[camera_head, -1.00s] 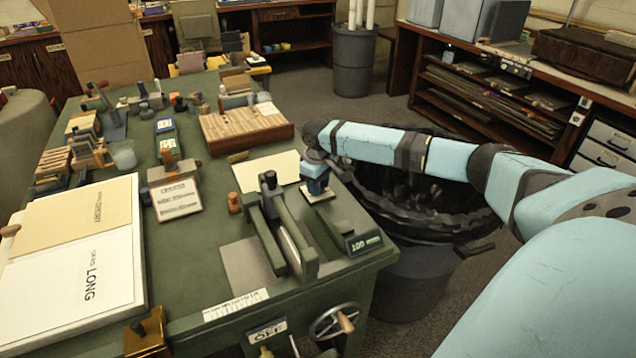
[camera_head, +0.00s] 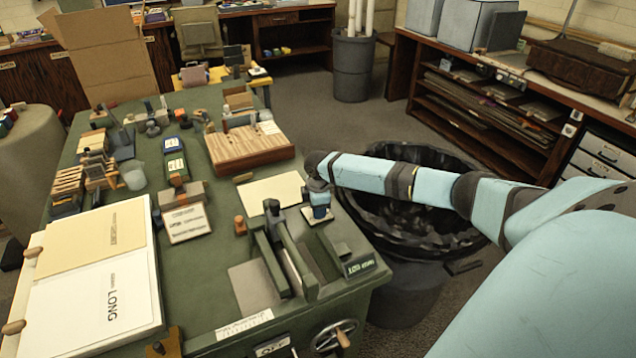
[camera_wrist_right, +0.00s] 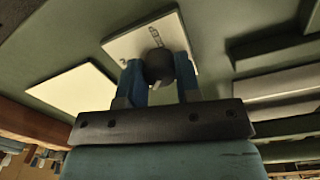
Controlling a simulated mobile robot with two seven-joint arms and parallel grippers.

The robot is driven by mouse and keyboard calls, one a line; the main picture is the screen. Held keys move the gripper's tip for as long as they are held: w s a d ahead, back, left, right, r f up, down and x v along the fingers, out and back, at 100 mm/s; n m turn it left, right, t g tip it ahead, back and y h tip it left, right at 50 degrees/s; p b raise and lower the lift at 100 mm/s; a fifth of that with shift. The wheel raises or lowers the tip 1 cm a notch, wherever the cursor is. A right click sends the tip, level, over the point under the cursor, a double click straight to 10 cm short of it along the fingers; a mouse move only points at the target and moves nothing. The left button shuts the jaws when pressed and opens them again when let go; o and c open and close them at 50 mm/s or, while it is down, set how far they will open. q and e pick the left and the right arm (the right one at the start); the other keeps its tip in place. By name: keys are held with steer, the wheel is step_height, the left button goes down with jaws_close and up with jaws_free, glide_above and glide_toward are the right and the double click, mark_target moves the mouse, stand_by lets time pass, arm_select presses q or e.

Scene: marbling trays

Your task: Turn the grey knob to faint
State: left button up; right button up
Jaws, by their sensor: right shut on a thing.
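The grey knob (camera_wrist_right: 158,66) is a dark rounded knob on a small pale plate (camera_wrist_right: 118,46) with thin dark markings, seen in the right wrist view. My right gripper (camera_wrist_right: 160,82) has its two blue fingers on either side of the knob and is shut on it. In the head view, my right gripper (camera_head: 319,205) points down over the same plate (camera_head: 313,234) at the right side of the green table. The fingers hide the knob there. The markings are too small to read, so the knob's setting cannot be told. My left gripper is not in view.
A pale sheet (camera_head: 272,192) lies behind. A black-lined bin (camera_head: 400,225) stands right of the table, under my arm. A large white sheet (camera_head: 100,290) lies at left.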

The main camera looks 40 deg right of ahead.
steer(key=shift+n+p, duration=0.35)
steer(key=shift+n, duration=0.65)
steer(key=o, duration=0.9)
steer(key=shift+o, duration=0.2)
step_height(320, 180, up, 14)
steer(key=shift+s+a, duration=0.15)
